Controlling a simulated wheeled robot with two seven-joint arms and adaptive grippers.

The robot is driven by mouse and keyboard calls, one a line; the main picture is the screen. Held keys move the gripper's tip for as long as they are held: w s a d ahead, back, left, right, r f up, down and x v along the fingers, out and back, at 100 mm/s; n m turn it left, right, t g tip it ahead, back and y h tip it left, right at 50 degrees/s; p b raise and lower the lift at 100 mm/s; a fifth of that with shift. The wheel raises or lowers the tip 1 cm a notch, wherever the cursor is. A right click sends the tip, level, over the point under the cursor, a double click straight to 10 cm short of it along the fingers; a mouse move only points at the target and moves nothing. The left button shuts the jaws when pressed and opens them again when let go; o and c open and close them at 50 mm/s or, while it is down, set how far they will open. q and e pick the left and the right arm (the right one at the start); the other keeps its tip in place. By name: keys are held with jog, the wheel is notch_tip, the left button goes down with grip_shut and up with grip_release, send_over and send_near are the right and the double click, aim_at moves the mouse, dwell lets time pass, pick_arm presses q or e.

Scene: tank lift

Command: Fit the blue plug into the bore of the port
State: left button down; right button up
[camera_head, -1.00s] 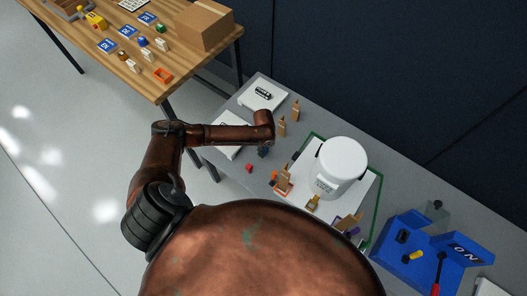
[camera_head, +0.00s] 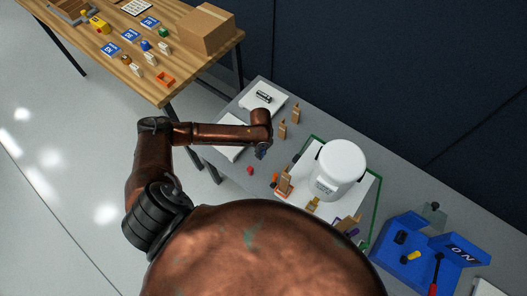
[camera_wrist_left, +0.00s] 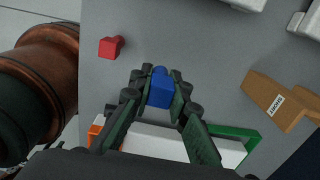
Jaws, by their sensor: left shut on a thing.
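The blue plug (camera_wrist_left: 159,88) is between the fingertips of my left gripper (camera_wrist_left: 158,96) in the left wrist view, above the grey table top. That gripper is shut on it. In the head view my left gripper (camera_head: 263,151) shows small and dark at the end of the brown arm, near the table's front edge, with a little blue at its tip. A port with a bore cannot be made out in either view. My right gripper is not in view.
A small red plug (camera_head: 250,170) lies nearby. A blue fixture (camera_head: 405,268) is at right. Grey table between is partly clear.

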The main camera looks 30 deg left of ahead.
pick_arm(q)
jog(key=s+d+r+p, duration=0.1)
jog(key=s+r, duration=0.4)
jog(key=s, duration=0.5)
jog(key=shift+d+r, duration=0.3)
